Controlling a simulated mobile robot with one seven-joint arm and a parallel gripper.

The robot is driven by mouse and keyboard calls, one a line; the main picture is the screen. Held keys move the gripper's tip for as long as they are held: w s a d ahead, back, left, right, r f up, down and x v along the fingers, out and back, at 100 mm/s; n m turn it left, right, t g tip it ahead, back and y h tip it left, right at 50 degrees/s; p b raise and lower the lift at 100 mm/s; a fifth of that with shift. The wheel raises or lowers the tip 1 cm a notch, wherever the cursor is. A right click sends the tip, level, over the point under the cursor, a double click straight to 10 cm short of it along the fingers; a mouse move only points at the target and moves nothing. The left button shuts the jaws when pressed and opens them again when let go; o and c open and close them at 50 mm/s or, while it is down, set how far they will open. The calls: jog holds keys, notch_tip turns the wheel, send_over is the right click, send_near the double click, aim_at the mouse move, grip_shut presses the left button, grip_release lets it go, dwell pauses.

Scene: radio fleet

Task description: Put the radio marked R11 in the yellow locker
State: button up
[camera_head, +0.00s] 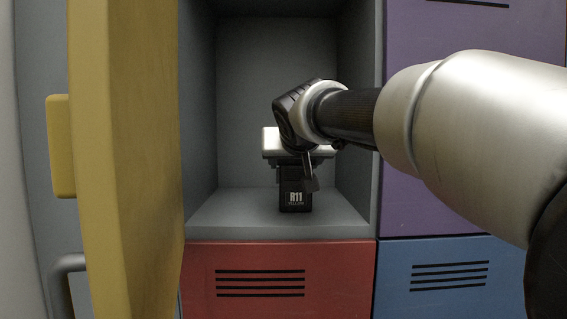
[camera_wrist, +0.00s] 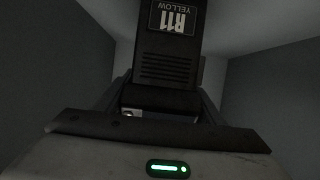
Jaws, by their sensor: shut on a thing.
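The black radio marked R11 (camera_head: 296,192) is upright inside the open yellow locker, low near the front part of its grey floor. In the wrist view the radio (camera_wrist: 168,62) shows its label, R11 and YELLOW, upside down. My gripper (camera_head: 297,168) is inside the locker above the radio and shut on its upper part. In the wrist view the gripper (camera_wrist: 160,105) has a finger on each side of the radio. The yellow locker (camera_head: 230,225) has its yellow door (camera_head: 125,150) swung open at the left. I cannot tell for sure whether the radio's base touches the floor.
A red locker (camera_head: 280,285) is directly below, a blue locker (camera_head: 450,280) at lower right and a purple locker (camera_head: 450,210) at right, all shut. The open door and the compartment's side walls flank my arm. Floor on both sides of the radio is free.

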jog(key=shift+f, duration=0.1)
jog(key=o, duration=1.5)
jog(key=b+v, duration=0.2)
jog(key=v, duration=1)
jog(key=s+d+f+g, duration=0.2)
jog(key=s+f, duration=0.5)
jog(key=f, duration=0.4)
jog(key=s+d+f+g, duration=0.3)
jog(key=s+f, duration=0.5)
jog(key=f, duration=0.4)
jog(key=s+d+f+g, duration=0.3)
jog(key=s+d+f, duration=0.2)
jog(key=s+f, duration=0.3)
notch_tip(320, 180, down, 4)
jog(key=shift+d+r, duration=0.1)
jog(key=shift+r, duration=0.1)
